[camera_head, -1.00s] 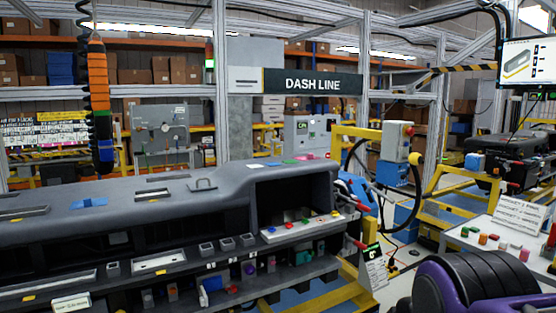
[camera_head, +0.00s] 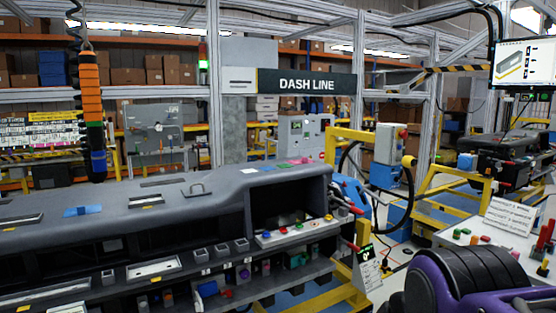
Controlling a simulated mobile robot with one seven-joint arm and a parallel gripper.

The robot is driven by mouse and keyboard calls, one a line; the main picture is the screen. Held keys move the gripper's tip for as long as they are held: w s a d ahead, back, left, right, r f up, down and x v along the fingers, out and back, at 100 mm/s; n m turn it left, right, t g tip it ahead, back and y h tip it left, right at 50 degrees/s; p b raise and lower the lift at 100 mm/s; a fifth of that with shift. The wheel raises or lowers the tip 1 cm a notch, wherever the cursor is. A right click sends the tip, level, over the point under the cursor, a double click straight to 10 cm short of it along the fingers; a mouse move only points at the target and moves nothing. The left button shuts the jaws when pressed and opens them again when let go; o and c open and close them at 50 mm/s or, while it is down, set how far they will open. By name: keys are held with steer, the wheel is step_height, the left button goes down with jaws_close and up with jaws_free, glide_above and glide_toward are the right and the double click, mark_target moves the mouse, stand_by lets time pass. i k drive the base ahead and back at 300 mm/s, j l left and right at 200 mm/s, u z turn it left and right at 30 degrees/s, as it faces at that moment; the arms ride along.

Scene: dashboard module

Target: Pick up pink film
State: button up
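A small flat pink piece (camera_head: 301,161), which looks like the pink film, lies on top of the grey dashboard module (camera_head: 205,190), near its raised right end. It sits beside small green (camera_head: 282,167) and white (camera_head: 250,171) flat pieces. It is small, so its exact shape and edges are hard to tell. My gripper is not in view. A purple and black part of my arm (camera_head: 470,275) shows at the lower right, well apart from the pink piece.
A blue flat piece (camera_head: 84,210) lies on the dashboard's left part. An orange hanging tool (camera_head: 92,105) is at the upper left. A yellow frame (camera_head: 345,140) stands behind the dashboard's right end. A white table (camera_head: 470,225) with small coloured parts is at the right.

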mark_target(304, 160)
steer(key=i+l+u, duration=0.3)
steer(key=i+l, duration=0.25)
steer(key=i+l+u, duration=0.25)
steer(key=i+l, duration=0.45)
